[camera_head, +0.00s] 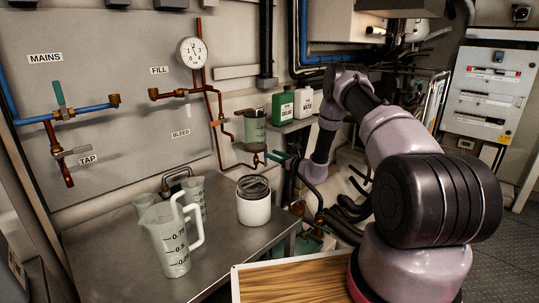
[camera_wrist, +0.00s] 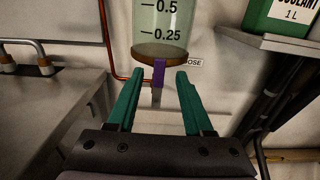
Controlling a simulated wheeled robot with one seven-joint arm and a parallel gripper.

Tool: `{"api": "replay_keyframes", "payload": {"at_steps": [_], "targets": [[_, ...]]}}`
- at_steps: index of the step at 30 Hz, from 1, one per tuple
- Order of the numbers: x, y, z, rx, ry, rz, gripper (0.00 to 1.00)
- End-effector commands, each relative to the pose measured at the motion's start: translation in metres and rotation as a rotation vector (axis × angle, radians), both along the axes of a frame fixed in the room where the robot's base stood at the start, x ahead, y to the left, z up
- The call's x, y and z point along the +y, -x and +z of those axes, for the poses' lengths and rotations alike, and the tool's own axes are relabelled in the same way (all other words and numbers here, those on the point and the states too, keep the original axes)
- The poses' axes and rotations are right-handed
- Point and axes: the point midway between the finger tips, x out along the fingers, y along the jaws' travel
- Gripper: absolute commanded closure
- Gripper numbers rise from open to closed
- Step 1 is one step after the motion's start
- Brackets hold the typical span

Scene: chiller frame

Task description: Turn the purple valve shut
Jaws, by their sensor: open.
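The purple valve (camera_wrist: 158,73) shows in the wrist view as a small upright handle just under a clear graduated vessel (camera_wrist: 160,28). The vessel also shows in the head view (camera_head: 255,130), hung at the wall. My gripper (camera_wrist: 160,75) is open, with one green finger on each side of the purple handle and a visible gap on both sides. In the head view my gripper (camera_head: 272,156) is below the vessel, and I cannot make out the purple handle there. A label behind the right finger is partly hidden and ends in "OSE".
A green bottle (camera_head: 282,106) and a white bottle (camera_head: 304,100) stand on a shelf right of the vessel. A metal bench (camera_head: 225,244) holds measuring jugs (camera_head: 170,238) and a white pot (camera_head: 253,208). A copper pipe (camera_wrist: 112,60) runs left of the vessel.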

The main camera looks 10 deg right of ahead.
Motion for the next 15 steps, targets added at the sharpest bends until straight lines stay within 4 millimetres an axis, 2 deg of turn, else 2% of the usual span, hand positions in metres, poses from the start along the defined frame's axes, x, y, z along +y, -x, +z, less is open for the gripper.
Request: {"api": "replay_keyframes", "payload": {"at_steps": [6, 15], "targets": [[0.014, -0.019, 0.000, 0.001, 0.001, 0.001, 0.49], [0.016, -0.022, 0.000, 0.001, 0.000, 0.000, 0.49]]}}
